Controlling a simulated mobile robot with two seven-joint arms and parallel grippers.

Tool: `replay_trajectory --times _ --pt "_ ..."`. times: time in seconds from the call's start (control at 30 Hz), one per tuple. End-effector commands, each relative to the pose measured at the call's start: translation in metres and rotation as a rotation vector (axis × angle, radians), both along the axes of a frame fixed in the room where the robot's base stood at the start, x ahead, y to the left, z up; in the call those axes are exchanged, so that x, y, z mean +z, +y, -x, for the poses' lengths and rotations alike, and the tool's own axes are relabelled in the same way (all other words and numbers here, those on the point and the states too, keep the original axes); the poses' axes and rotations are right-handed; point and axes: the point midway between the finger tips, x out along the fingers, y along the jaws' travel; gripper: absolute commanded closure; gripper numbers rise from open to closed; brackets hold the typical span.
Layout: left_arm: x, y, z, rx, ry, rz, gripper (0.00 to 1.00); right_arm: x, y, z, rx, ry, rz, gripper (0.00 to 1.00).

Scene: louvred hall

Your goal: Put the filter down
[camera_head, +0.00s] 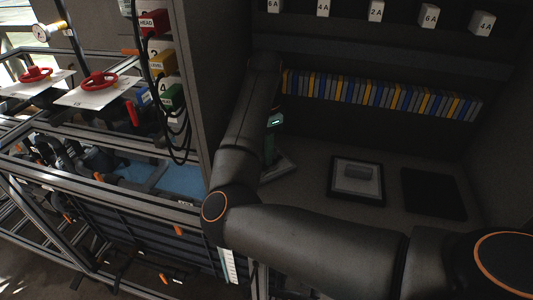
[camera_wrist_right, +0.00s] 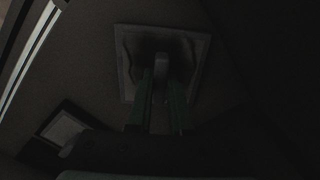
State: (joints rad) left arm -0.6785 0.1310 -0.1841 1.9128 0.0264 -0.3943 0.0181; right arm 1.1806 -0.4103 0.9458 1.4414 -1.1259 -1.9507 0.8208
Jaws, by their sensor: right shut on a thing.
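The filter is a square, dark grey panel with a lighter rim and a raised grip in its middle. In the right wrist view the filter (camera_wrist_right: 201,52) lies just beyond my right gripper (camera_wrist_right: 161,82), whose green fingers are closed on the grip. In the head view the right gripper (camera_head: 269,152) is partly hidden by my own arm, and an edge of the filter (camera_head: 282,167) shows beside it, low over the grey bench top. I cannot tell if the filter touches the bench. My left gripper is not in view.
A black-framed tray (camera_head: 335,188) with a grey block in it lies on the bench (camera_head: 310,160), right of the filter. A dark flat pad (camera_head: 434,193) lies further right. A row of coloured binders (camera_head: 380,95) lines the back. A pipe frame with red valves (camera_head: 99,81) stands left.

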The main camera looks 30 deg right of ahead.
Motion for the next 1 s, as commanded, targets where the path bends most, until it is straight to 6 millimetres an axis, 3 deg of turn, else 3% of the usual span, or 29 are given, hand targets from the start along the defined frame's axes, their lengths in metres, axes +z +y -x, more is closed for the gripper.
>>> replay_trajectory --times 0.17,0.2,0.43,0.77,0.87,1.0 --pt "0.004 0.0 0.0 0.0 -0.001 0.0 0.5 -0.003 0.0 0.0 0.001 -0.001 0.0 1.0" --pt "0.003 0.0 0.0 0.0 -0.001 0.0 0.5 -0.003 0.0 0.0 0.001 -0.002 0.0 0.77" --pt "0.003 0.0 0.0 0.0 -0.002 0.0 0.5 -0.003 0.0 0.0 0.001 0.0 0.0 0.51" --pt "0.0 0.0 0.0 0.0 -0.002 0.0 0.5 -0.002 0.0 0.0 0.0 -0.001 0.0 0.51" --pt "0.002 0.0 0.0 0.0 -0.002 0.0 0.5 0.011 -0.001 -0.001 0.0 -0.002 0.001 0.51" --pt "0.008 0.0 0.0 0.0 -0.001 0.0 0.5 0.044 0.0 -0.001 0.002 -0.006 -0.001 0.51"
